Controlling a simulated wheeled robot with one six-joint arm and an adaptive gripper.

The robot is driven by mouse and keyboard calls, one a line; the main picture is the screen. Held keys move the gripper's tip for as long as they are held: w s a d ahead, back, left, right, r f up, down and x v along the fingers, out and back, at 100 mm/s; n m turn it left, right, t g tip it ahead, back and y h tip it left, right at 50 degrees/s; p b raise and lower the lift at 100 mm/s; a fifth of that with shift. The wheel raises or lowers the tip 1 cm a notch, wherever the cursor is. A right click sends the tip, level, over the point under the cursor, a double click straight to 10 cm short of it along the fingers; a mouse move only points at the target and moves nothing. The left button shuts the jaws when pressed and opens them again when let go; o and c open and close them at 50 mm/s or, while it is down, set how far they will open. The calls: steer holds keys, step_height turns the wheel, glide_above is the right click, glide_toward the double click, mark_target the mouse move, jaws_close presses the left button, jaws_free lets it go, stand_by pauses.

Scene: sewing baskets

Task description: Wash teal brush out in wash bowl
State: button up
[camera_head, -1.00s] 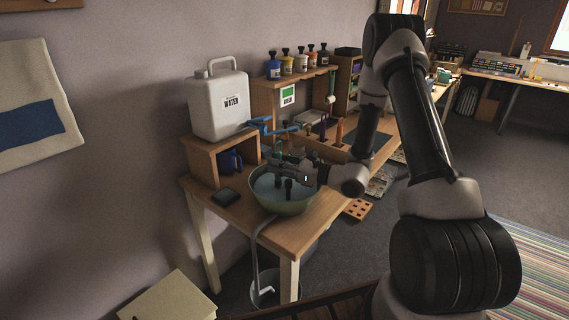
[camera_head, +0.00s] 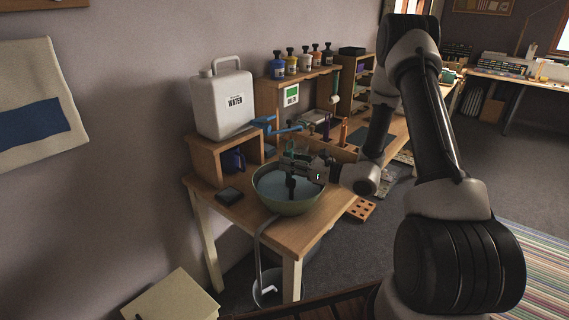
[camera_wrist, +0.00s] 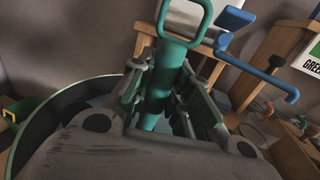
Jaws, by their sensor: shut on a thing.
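The wash bowl (camera_head: 290,208) is olive green, holds water, and stands on the wooden table's near end. In the wrist view my gripper (camera_wrist: 160,100) is shut on the teal brush (camera_wrist: 170,62), whose handle ends in a loop at the top. The brush's lower end is hidden behind the fingers and wrist, so I cannot tell how deep it sits in the water. The bowl's dark rim (camera_wrist: 60,100) curves behind the gripper in the wrist view.
A white water canister (camera_head: 222,104) stands on a wooden box beside the bowl, with a blue tap (camera_head: 284,128) reaching toward it. A green-marked sign (camera_head: 291,95) and paint bottles (camera_head: 304,60) are behind.

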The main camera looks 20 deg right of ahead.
steer(key=shift+r, duration=3.1)
steer(key=shift+r, duration=2.55)
